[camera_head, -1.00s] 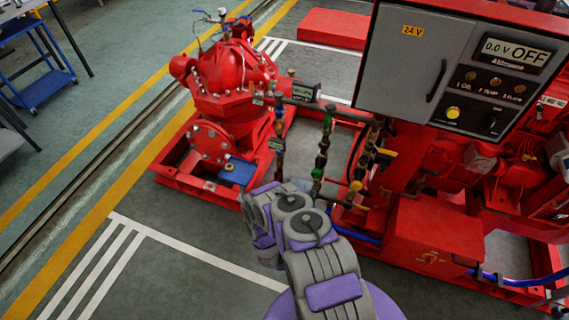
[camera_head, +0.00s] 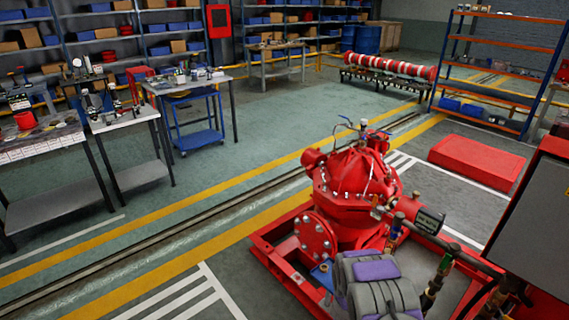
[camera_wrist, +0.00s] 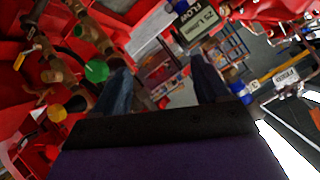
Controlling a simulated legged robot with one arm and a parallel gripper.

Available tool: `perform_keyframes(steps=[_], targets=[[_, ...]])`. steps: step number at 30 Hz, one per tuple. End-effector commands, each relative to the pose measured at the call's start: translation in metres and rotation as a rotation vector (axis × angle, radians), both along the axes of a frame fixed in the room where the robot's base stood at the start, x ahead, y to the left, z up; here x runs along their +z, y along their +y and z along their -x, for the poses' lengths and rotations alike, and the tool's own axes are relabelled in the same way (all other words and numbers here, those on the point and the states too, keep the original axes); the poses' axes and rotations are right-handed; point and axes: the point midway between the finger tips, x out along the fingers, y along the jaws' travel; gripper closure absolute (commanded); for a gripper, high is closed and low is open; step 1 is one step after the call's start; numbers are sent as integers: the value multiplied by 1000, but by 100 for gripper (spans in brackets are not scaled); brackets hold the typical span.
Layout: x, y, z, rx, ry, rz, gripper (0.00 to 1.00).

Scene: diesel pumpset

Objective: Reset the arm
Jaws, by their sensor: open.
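My arm (camera_head: 378,285) shows at the bottom of the head view as grey and purple links, in front of the red pump (camera_head: 358,185). My gripper is hidden in the head view. In the wrist view my gripper (camera_wrist: 160,78) has its two dark fingers apart with nothing held between them. A green knob (camera_wrist: 96,71) and brass valve fittings lie close to the left finger in that view. A flow label (camera_wrist: 196,22) shows beyond the fingers at the top. I cannot tell whether the fingers touch anything.
A grey control cabinet (camera_head: 545,240) stands at the right edge. A red block (camera_head: 477,163) lies behind the pump. Workbenches (camera_head: 125,120), a blue cart (camera_head: 197,138) and shelves stand at the back left. Floor left of the pump is clear.

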Motion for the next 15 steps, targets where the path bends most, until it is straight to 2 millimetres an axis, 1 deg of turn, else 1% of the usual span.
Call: perform_keyframes(steps=[1,4,8,11,15], targets=[[14,6,-7,18,19,-20,26],[35,20,-14,62,74,-61,26],[64,40,-17,126,148,-113,26],[88,56,-17,180,202,-147,26],[121,80,-7,262,287,-191,26]])
